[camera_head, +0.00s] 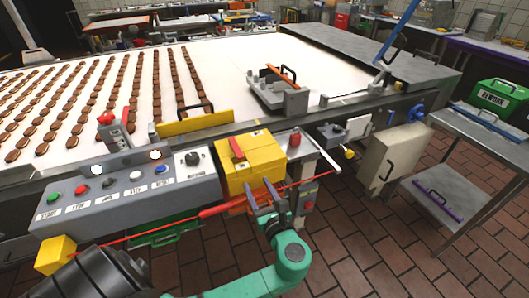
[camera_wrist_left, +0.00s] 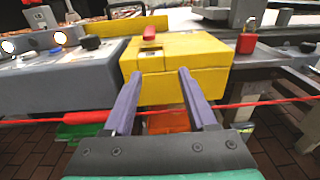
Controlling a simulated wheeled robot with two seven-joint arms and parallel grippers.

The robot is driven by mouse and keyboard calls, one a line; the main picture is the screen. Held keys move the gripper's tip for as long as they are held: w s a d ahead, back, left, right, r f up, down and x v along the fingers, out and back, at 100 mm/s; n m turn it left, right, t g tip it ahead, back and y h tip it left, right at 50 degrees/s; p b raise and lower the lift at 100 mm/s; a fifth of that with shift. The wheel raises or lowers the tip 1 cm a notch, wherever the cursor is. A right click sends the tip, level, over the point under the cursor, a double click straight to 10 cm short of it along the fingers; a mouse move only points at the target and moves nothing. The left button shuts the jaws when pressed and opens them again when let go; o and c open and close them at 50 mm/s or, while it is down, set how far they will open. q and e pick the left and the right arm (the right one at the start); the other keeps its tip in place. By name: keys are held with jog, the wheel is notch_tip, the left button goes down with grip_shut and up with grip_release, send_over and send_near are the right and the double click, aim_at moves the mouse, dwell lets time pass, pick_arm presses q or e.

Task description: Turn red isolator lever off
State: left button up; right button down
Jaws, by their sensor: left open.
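The red isolator lever (camera_head: 237,148) sits on the top front of a yellow box (camera_head: 262,157) at the conveyor's near edge. In the left wrist view the lever (camera_wrist_left: 149,34) stands up at the upper centre, above the yellow box (camera_wrist_left: 190,85). My left gripper (camera_head: 261,190), on a teal arm, is open and empty, with its two purple-grey fingers apart in front of and below the box. In the left wrist view the fingers (camera_wrist_left: 160,72) point at the box's front face, below the lever. My right gripper is not in view.
A red pull cord (camera_head: 130,235) runs across in front of the box, close to my fingers; contact is unclear. A grey button panel (camera_head: 120,190) is at the box's left. The conveyor (camera_head: 230,75) carries rows of biscuits.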

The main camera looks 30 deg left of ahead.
aim_at(238, 151)
pick_arm(q)
jog(key=shift+y, duration=0.4)
jog(key=x, duration=0.4)
jog(key=r+p+x, duration=0.1)
jog(key=x, duration=0.3)
jog(key=s+a+r+p+x, duration=0.1)
jog(key=x, duration=0.4)
jog(key=shift+s+d+r, duration=0.1)
jog(key=shift+s+r, duration=0.05)
jog(key=shift+r, duration=0.1)
jog(key=shift+w+a+f, duration=0.1)
jog(key=shift+w+a, duration=0.15)
grip_shut()
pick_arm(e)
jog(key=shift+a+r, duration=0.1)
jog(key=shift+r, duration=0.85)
pick_arm(q)
jog(key=shift+f, duration=0.1)
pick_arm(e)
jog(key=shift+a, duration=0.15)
